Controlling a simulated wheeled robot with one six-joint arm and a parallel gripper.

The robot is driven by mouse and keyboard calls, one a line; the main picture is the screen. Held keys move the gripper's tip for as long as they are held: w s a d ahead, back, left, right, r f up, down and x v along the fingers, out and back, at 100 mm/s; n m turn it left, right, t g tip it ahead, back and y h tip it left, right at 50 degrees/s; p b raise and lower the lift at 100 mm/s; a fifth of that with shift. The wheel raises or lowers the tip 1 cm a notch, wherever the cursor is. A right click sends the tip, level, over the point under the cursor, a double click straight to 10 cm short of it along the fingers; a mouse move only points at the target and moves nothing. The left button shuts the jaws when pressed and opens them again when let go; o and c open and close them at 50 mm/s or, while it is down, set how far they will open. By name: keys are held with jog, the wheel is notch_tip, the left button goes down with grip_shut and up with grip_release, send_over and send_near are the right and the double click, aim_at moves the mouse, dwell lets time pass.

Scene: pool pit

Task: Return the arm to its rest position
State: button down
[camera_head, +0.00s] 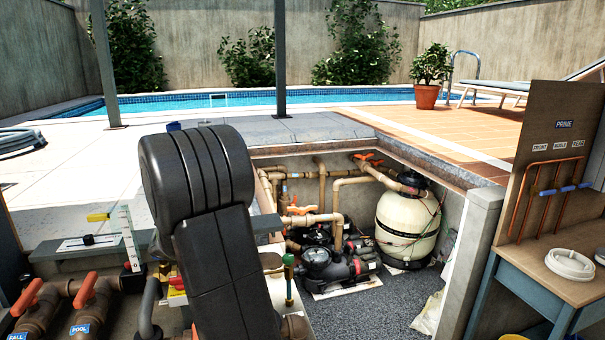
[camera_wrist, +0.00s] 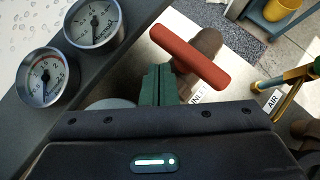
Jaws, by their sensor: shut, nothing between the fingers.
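My arm (camera_head: 217,240), dark and jointed, rises in the middle of the head view and covers part of the pit. My gripper is not clearly visible there. In the wrist view my gripper (camera_wrist: 160,84) shows as green fingers, closed together with nothing between them. A red-orange valve handle (camera_wrist: 188,57) lies just beyond and to the right of the fingertips. I cannot tell whether they touch. A label beneath the handle is partly hidden.
Two round gauges (camera_wrist: 95,22) (camera_wrist: 47,77) sit left of the fingers. A brass pipe with an AIR label (camera_wrist: 273,101) is at right. In the head view, orange-handled valves (camera_head: 88,290) stand left, a filter tank (camera_head: 407,228) right, and a workbench (camera_head: 560,275) far right.

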jog(key=shift+s+f+n+b, duration=0.3)
jog(key=shift+s+b, duration=0.1)
jog(key=shift+b, duration=0.3)
jog(key=shift+s+d+r+n+t+y+b, duration=0.1)
jog(key=shift+s+d+n+t+y+b, duration=0.15)
jog(key=shift+n+y, duration=0.3)
jog(key=shift+s+d+r+n+t+y+b, duration=0.15)
jog(key=shift+s+d+n+y+b, duration=0.2)
jog(key=shift+n, duration=0.3)
jog(key=n+y+p, duration=0.2)
jog(key=n, duration=0.1)
jog(key=s+d+n+y+p, duration=0.1)
jog(key=n+y, duration=0.1)
jog(key=shift+d+r, duration=0.1)
jog(key=shift+s, duration=0.1)
